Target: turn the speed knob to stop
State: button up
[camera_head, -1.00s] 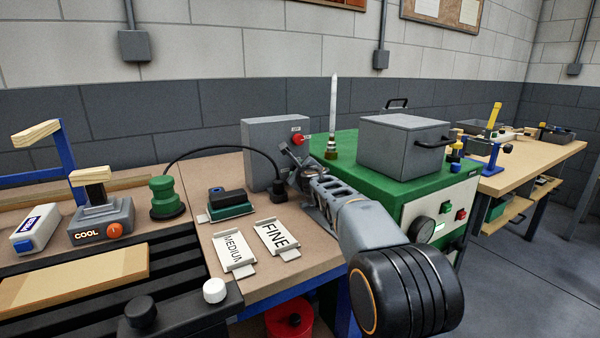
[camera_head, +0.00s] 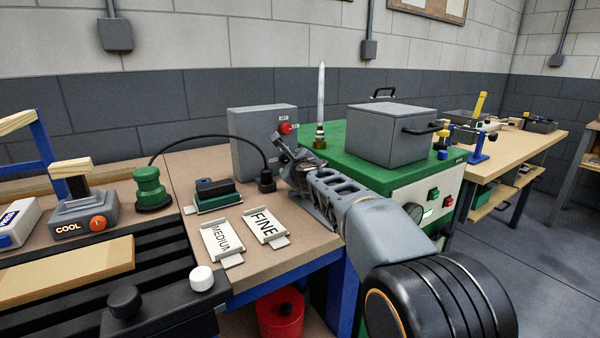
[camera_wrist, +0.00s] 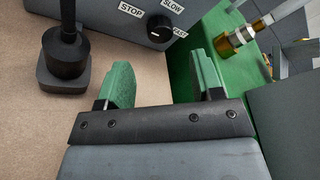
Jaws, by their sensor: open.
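The speed knob (camera_wrist: 160,28) is a black round dial on a grey box, at the top of the wrist view. Labels STOP, SLOW and FAST surround it; its exact setting is too small to read. In the head view my gripper (camera_head: 284,152) is in front of the box's right part.
A red button (camera_head: 285,128) is on the box. A black plug with a cable (camera_head: 266,180) stands left of my gripper. The green machine (camera_head: 340,148) with a grey lidded box (camera_head: 390,135) is close on the right. MEDIUM (camera_head: 221,240) and FINE (camera_head: 265,226) trays lie in front.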

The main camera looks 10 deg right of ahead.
jog(key=s, duration=0.2)
jog(key=s+r, duration=0.1)
jog(key=s, duration=0.4)
jog(key=shift+s+d+r, duration=0.1)
jog(key=shift+r, duration=0.05)
jog(key=s+d+r+m+g+h+p, duration=0.35)
jog(key=s+m+p, duration=0.35)
jog(key=m+p, duration=0.5)
jog(key=s+d+r+m+g+h+p, duration=0.3)
jog(key=s+m+p, duration=0.4)
jog(key=m, duration=1)
jog(key=s+a+m+g+y+p, duration=0.3)
jog(key=s+m+p, duration=0.2)
jog(key=m, duration=0.3)
jog(key=s+a+m+g+y+p, duration=0.3)
jog(key=s+m+p, duration=0.2)
jog(key=s+m, duration=0.3)
jog(key=shift+s+a+f+m+p, duration=0.2)
jog(key=shift+s+a+m+p, duration=0.05)
jog(key=shift+m+p, duration=0.15)
